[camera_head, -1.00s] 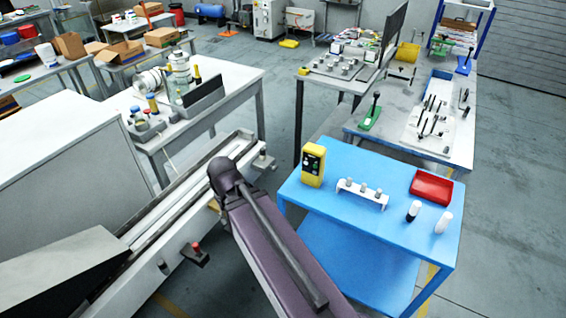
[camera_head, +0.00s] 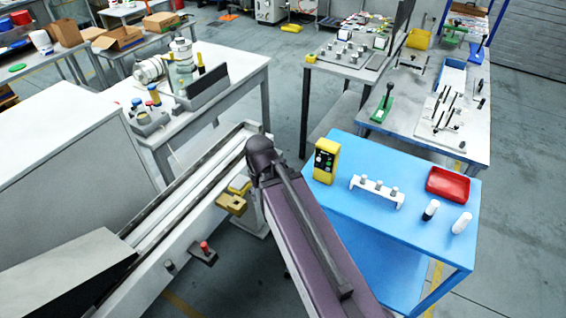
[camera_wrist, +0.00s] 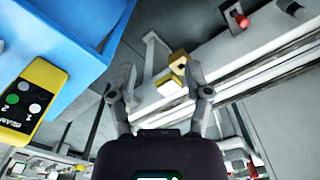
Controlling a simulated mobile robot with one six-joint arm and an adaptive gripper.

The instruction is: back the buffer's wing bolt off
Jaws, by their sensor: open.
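The long pale rail machine (camera_head: 190,240) runs diagonally at the left in the head view. A yellow block pair (camera_head: 232,204) is on its near side, beside my arm; I take it as the likely buffer. The pair also shows in the wrist view (camera_wrist: 178,62), beyond my fingertips. A red knob on a dark bracket (camera_head: 204,248) sticks out further down the rail and shows in the wrist view (camera_wrist: 242,21). I cannot make out a wing bolt clearly. My gripper (camera_wrist: 161,75) is open and empty, with its fingers apart. In the head view my arm hides it.
A blue cart (camera_head: 350,215) stands close on the right, with a yellow button box (camera_head: 325,161), a white rack (camera_head: 377,190) and a red tray (camera_head: 453,184). The box looms at the left in the wrist view (camera_wrist: 33,100). A grey table (camera_head: 225,85) stands behind the rail.

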